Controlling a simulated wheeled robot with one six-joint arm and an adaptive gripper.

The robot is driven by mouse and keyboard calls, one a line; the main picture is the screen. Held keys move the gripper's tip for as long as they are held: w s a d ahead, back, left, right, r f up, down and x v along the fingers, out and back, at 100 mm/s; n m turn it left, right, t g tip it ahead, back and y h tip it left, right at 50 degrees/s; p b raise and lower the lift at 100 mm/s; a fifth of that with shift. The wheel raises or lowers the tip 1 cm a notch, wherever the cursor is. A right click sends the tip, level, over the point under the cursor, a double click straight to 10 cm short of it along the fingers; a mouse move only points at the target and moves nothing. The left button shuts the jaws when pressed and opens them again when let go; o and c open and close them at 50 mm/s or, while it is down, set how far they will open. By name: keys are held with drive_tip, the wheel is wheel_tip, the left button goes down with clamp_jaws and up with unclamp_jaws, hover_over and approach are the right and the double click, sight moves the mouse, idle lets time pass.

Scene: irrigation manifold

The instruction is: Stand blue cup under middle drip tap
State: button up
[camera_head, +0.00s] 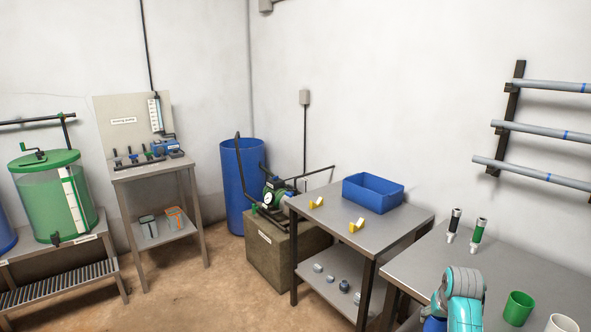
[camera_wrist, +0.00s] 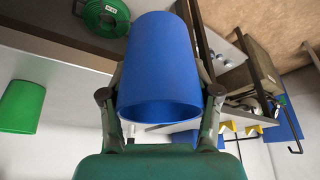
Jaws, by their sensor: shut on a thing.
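The blue cup (camera_wrist: 162,70) fills the middle of the wrist view. My gripper (camera_wrist: 159,93) is shut on it, with one finger on each side. In the head view, a bit of the blue cup (camera_head: 434,324) shows at the lower edge, beside my teal arm, which hides the rest of it. My gripper's fingers cannot be made out there. I cannot pick out a middle drip tap for certain in either view.
A green cup (camera_head: 518,307) and a white cup (camera_head: 562,323) stand on the right table (camera_head: 420,262). The middle table holds a blue bin (camera_head: 373,194) and yellow pieces. A green reel (camera_wrist: 105,17) shows in the wrist view.

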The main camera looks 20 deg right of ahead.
drive_tip(key=a+f+n+y, duration=0.1)
drive_tip(key=a+f+n, duration=0.1)
drive_tip(key=a+f, duration=0.6)
drive_tip(key=a+f+n, duration=0.1)
drive_tip(key=a+f, duration=0.3)
drive_tip(key=a, duration=0.7)
drive_tip(key=s+a+f+n, duration=0.1)
drive_tip(key=s+a+f, duration=0.1)
drive_tip(key=a, duration=0.4)
drive_tip(key=s+a+f+n+y, duration=0.1)
drive_tip(key=s+a+f, duration=0.2)
drive_tip(key=a+f, duration=0.1)
drive_tip(key=s+a+f+n, duration=0.1)
drive_tip(key=s+a+f, duration=0.2)
drive_tip(key=a, duration=0.4)
drive_tip(key=shift+a+t, duration=0.3)
drive_tip(key=shift+t, duration=0.1)
drive_tip(key=shift+s, duration=0.1)
